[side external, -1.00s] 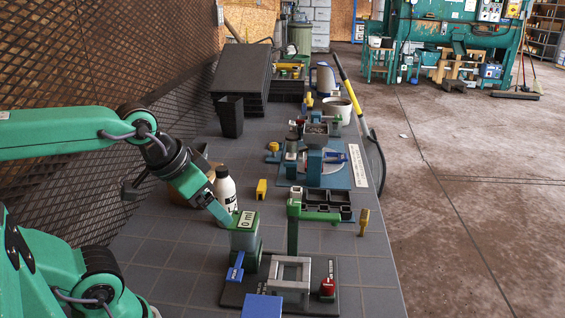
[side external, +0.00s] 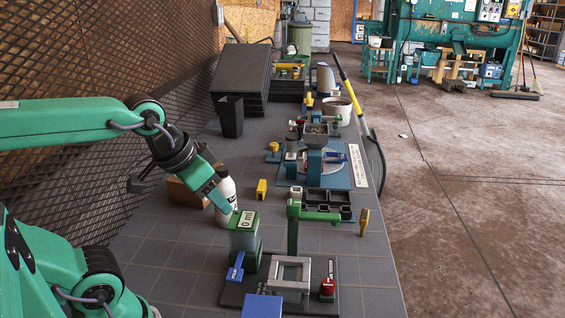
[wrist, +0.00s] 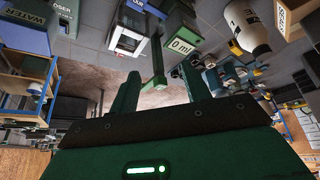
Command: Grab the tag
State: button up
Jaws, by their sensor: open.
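No item is plainly marked as the tag, and I cannot tell which thing it is. Two small yellow upright pieces stand on the grey bench in the side view: one at the middle (side external: 262,189), one near the right edge (side external: 363,222). My gripper (side external: 232,209) is open and empty, angled down in front of a white bottle (side external: 225,186). Its tips are just above and left of the green box labelled 0 ml (side external: 246,221). In the wrist view my gripper (wrist: 160,88) shows both fingers apart, with the 0 ml box (wrist: 182,45) beyond them.
A green post with an arm (side external: 293,230) stands right of the box. A grey frame (side external: 289,275) and a blue block (side external: 262,306) are at the front. A blue mixer base (side external: 335,178), dark trays (side external: 342,200) and a black bin (side external: 230,116) stand farther back. Bare bench lies front left.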

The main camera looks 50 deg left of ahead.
jog(key=w+r+n+g, duration=0.1)
jog(key=w+r, duration=0.3)
jog(key=w, duration=0.7)
jog(key=n+g, duration=0.4)
jog(key=n, duration=0.1)
send_over(365, 214)
notch_tip(365, 214, down, 19)
jog(key=shift+s, duration=0.1)
jog(key=shift+f, duration=0.35)
jog(key=shift+f, duration=0.1)
jog(key=shift+f, duration=1.2)
jog(key=shift+f, duration=0.1)
